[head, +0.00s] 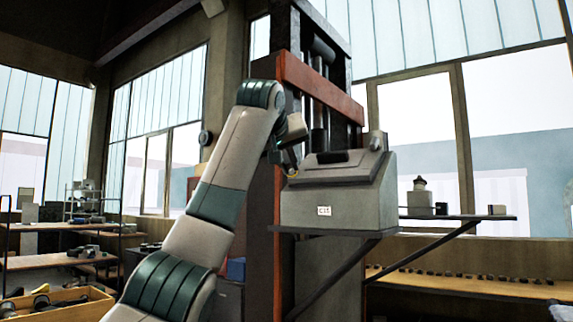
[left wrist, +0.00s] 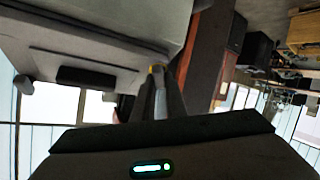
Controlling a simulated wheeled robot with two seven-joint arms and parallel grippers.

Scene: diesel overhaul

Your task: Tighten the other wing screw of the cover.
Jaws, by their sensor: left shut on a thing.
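A grey box (head: 335,207) with a small white label stands on a bracket shelf. Its sloping cover (head: 325,173) has a dark handle (head: 333,157), which also shows in the left wrist view (left wrist: 85,76). A grey knob-like part (head: 376,141), perhaps the other wing screw, stands at the cover's right end. My right gripper is not in view.
A press-like frame with an orange-red beam (head: 318,88) rises close behind the box. Workbenches and a wooden crate (head: 65,305) are at the left.

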